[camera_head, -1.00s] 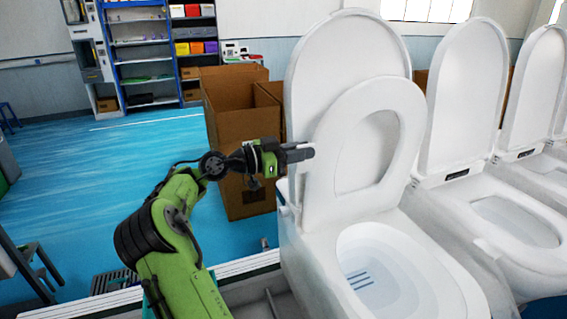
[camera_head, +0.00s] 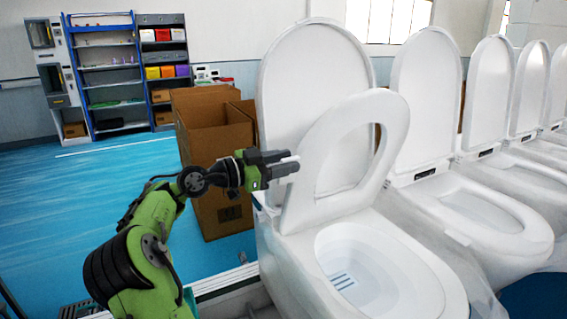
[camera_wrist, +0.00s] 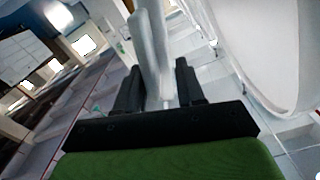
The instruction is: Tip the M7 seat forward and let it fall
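The seat (camera_head: 395,125) of the nearest toilet is a white ring, raised and leaning forward, apart from the upright lid (camera_head: 315,75) behind it. No M7 label is readable. The bowl (camera_head: 425,285) below is uncovered. My gripper (camera_head: 292,166) is at the seat's left edge, about halfway up. In the wrist view, the two dark fingers of my gripper (camera_wrist: 158,82) stand apart, with the white seat (camera_wrist: 150,45) edge-on between or just beyond them. A gap shows beside the right finger. Whether a finger touches the seat is unclear.
More toilets with raised lids (camera_head: 425,85) stand in a row to the right. Open cardboard boxes (camera_head: 215,130) stand on the blue floor behind my gripper. Shelves (camera_head: 105,75) line the back wall. The floor at the left is mostly clear.

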